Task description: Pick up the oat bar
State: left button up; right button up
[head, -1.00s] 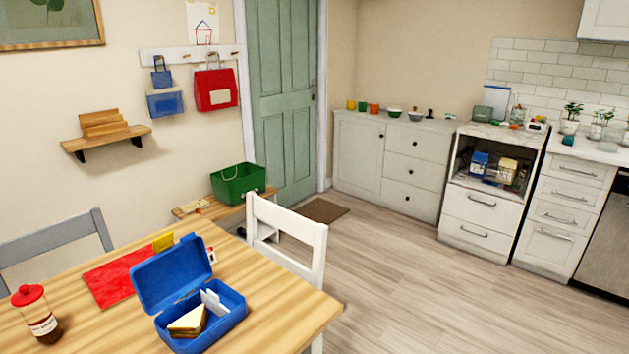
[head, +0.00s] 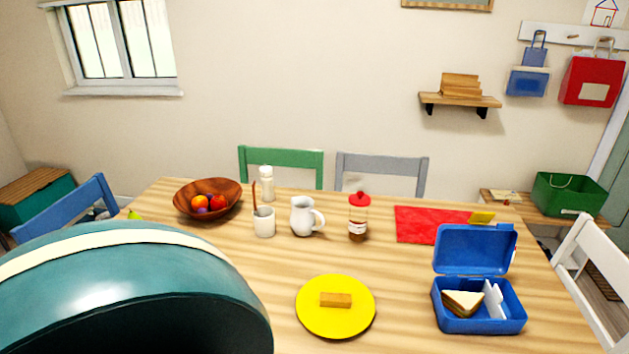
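A small brown bar (head: 336,300), which looks like the oat bar, lies flat on a yellow plate (head: 336,327) near the front middle of the wooden table in the head view. Nothing covers it, and nothing is touching it but the plate. Neither of my grippers shows in the head view.
Right of the plate stands an open blue lunchbox (head: 480,325) with a sandwich (head: 462,303). Behind are a white jug (head: 303,217), a red-lidded jar (head: 358,220), a cup (head: 264,222), a fruit bowl (head: 230,207) and a red mat (head: 425,226). The table's near left is hidden.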

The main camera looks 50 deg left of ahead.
aim_at(328, 300)
jog(key=u, duration=1.5)
